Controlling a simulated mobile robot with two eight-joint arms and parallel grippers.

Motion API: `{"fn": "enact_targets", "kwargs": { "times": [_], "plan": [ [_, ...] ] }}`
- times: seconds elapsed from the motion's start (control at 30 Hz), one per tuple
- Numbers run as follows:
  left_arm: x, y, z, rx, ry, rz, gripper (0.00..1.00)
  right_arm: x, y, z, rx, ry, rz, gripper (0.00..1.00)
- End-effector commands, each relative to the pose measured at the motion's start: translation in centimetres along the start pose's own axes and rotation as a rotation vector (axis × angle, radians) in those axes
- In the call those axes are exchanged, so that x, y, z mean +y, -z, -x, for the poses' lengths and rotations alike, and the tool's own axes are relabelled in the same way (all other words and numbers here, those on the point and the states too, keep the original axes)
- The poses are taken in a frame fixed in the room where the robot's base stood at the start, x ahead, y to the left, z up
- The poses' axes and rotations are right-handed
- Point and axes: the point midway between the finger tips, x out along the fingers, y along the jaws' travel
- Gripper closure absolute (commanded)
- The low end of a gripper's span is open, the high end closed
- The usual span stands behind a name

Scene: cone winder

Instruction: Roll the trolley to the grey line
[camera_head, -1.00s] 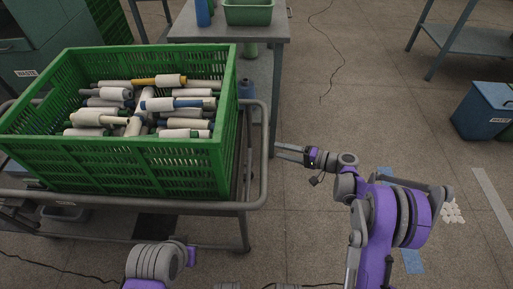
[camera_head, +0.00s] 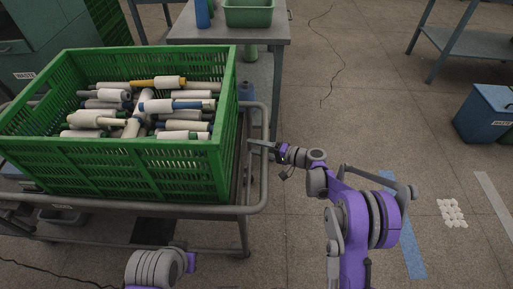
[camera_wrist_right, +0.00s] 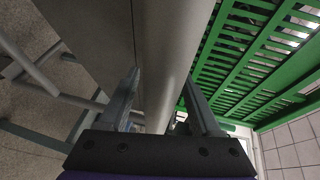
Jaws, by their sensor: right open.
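The trolley is a grey metal frame with a rounded tube handle (camera_head: 263,180) at its right end; the handle also shows in the right wrist view (camera_wrist_right: 165,45). It carries a green slatted crate (camera_head: 120,165) full of bobbins. My right gripper (camera_head: 258,144) is at the handle. In the right wrist view its open fingers (camera_wrist_right: 162,88) lie on either side of the tube, not closed on it. A pale grey strip (camera_head: 493,200) lies on the floor at the far right. Part of my left arm shows at the bottom, but its gripper is out of view.
A blue strip (camera_head: 404,240) and a patch of white round pieces (camera_head: 452,213) lie on the floor right of my right arm. A blue bin (camera_head: 485,113) stands at the right. A grey table (camera_head: 225,32) stands behind the trolley. A thin cable (camera_head: 328,70) crosses open floor.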

Motion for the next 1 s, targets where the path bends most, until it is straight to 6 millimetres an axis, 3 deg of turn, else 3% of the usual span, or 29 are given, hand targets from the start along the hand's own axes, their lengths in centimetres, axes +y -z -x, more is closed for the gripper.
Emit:
{"fn": "enact_targets", "kwargs": {
  "times": [0.07, 0.4, 1.0],
  "plan": [
    [0.00, 0.00, 0.00, 0.000, 0.000, 0.000, 1.00, -0.01, 0.00, 0.01, 0.000, 0.000, 0.000, 0.37],
    [0.00, 0.00, 0.00, 0.000, 0.000, 0.000, 1.00, -0.01, -0.01, 0.03, 0.000, 0.000, 0.000, 0.99],
    [0.00, 0.00, 0.01, 0.000, 0.000, 0.000, 1.00, -0.06, 0.01, 0.04, 0.000, 0.001, -0.001, 1.00]
  ]
}}
